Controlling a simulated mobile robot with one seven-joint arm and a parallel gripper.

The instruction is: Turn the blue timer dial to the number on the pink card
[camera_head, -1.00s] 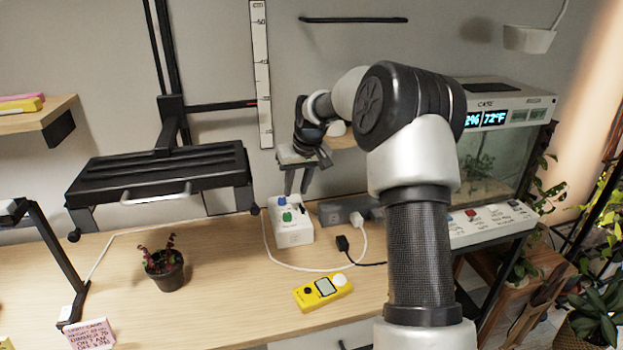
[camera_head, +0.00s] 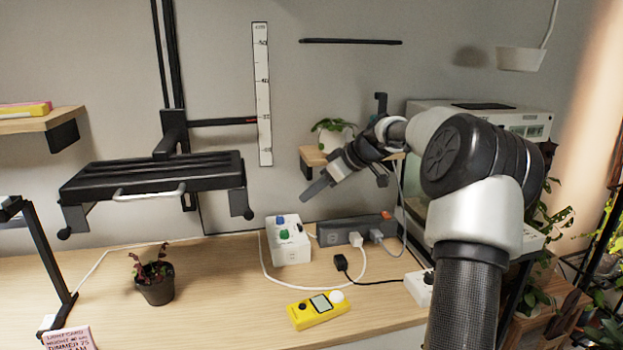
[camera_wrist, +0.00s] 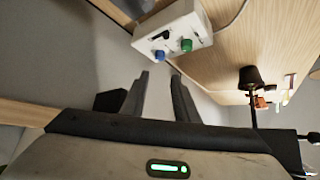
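In the wrist view the box (camera_wrist: 172,33) is at the top, with the blue dial (camera_wrist: 159,56) and the green dial (camera_wrist: 186,45). My gripper (camera_head: 343,188) is above and to the right of the box, apart from it. In the wrist view its fingers (camera_wrist: 160,78) are spread with nothing between them. The pink card (camera_head: 68,339) is at the lower left; its writing includes "DIMMER 75", partly cut off.
A dark power strip (camera_head: 350,229) with plugs lies right of the box, and a white cable loops around in front. A black lamp panel (camera_head: 155,178) hangs at left.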

